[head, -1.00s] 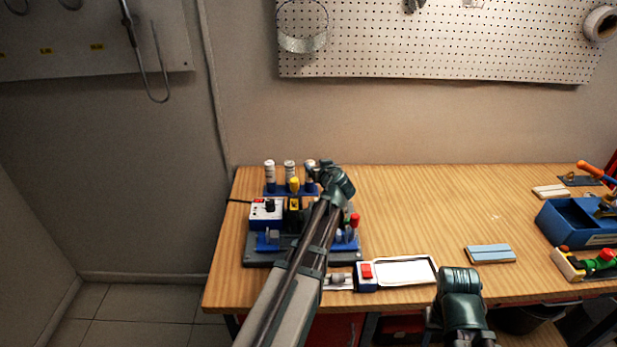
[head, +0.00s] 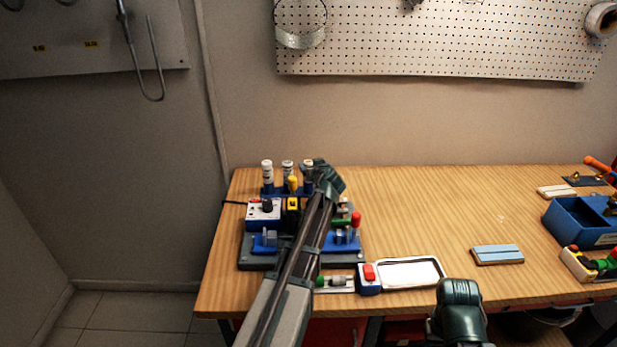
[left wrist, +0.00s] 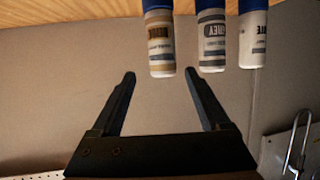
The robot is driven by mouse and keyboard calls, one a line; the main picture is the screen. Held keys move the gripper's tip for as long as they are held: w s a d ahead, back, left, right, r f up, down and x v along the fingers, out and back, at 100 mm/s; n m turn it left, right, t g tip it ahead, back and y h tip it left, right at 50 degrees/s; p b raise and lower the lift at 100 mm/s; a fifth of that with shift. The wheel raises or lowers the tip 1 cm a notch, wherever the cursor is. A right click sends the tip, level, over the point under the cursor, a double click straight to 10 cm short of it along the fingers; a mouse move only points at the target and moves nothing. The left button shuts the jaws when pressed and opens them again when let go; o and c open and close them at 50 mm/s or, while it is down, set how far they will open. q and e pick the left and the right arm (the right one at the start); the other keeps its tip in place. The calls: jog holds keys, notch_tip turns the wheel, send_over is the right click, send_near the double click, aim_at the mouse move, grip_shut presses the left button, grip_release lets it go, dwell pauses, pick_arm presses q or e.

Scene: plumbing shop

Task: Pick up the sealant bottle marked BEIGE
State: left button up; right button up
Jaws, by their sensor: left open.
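Three sealant bottles stand in a blue rack at the back left of the bench. The beige-labelled bottle (head: 308,164) is the rightmost in the head view, partly hidden by my left gripper (head: 317,166). In the left wrist view the scene is upside down; the beige-labelled bottle (left wrist: 161,48) is leftmost, its lettering inverted and hard to read. The grey-labelled bottle (left wrist: 212,42) and white-labelled bottle (left wrist: 252,38) stand beside it. My left gripper (left wrist: 160,73) is open and empty; the beige bottle's cap end appears between its fingertips.
Below the rack, a grey board carries a control box (head: 263,212) and blue fixtures, partly behind my left arm. A white tray (head: 442,262) lies at the front edge. A blue bin (head: 562,228) stands at right.

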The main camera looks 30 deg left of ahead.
aim_at(307, 161)
pick_arm(q)
jog(key=shift+x, duration=0.9)
jog(key=b+x, duration=0.2)
jog(key=x, duration=0.3)
jog(key=shift+a, duration=0.2)
jog(key=shift+s+r, duration=0.1)
jog(key=shift+s, duration=0.05)
jog(key=shift+c, duration=0.5)
grip_shut()
